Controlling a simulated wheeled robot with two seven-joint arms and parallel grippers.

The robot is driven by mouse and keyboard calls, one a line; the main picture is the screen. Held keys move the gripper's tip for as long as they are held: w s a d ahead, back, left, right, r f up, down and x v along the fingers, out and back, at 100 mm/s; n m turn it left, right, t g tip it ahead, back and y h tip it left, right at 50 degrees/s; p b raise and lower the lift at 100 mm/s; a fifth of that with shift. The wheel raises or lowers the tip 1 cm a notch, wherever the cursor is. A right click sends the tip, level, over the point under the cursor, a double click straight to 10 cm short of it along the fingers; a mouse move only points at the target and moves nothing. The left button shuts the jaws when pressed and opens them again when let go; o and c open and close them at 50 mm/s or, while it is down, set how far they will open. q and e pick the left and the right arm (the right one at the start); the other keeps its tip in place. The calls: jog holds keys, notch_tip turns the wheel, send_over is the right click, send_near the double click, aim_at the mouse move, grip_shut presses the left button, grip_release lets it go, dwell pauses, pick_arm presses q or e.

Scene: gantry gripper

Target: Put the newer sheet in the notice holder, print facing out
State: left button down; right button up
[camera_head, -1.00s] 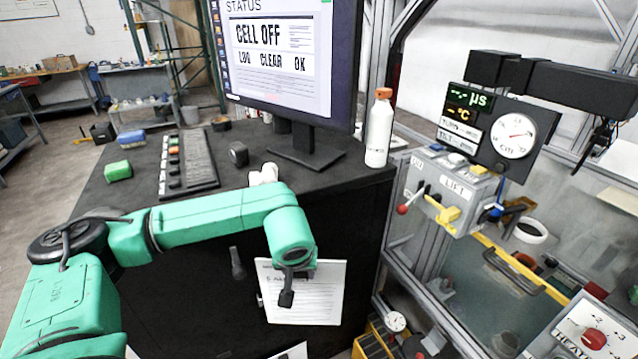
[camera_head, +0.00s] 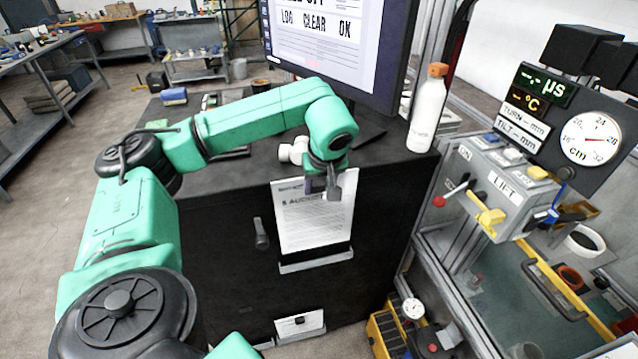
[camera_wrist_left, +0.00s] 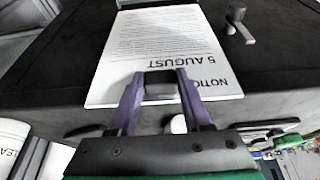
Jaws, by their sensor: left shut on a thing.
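My left gripper (camera_head: 333,190) is shut on the top edge of a white sheet (camera_head: 310,222). The sheet hangs nearly upright in front of the black desk front, its print facing out, with "5 AUGUST" readable near the top. The wrist view shows the same sheet (camera_wrist_left: 165,45) upside down, headed "NOTIC…", with the fingers (camera_wrist_left: 160,85) at its headed edge. A grey ledge (camera_head: 316,261), seemingly the notice holder, is just below the sheet; a dark strip shows between them. A second sheet (camera_head: 298,323) stands in a lower grey tray. Its print is too small to read.
A dark handle (camera_head: 261,233) sticks out left of the sheet. A white bottle (camera_head: 427,112) and a monitor (camera_head: 335,45) stand on the desk. A lift control box (camera_head: 500,185) and railing are at the right. Yellow bins (camera_head: 385,335) stand on the floor.

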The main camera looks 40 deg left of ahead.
pick_arm(q)
jog(key=b, duration=0.3)
send_near(319, 212)
jog(key=shift+a+f, duration=0.65)
jog(key=shift+f, duration=0.4)
dwell(0.4)
jog(key=shift+f, duration=0.1)
jog(key=shift+f, duration=0.3)
jog(key=shift+f+b, duration=1.35)
jog(key=shift+f, duration=0.35)
jog(key=shift+c, duration=1.3)
grip_release()
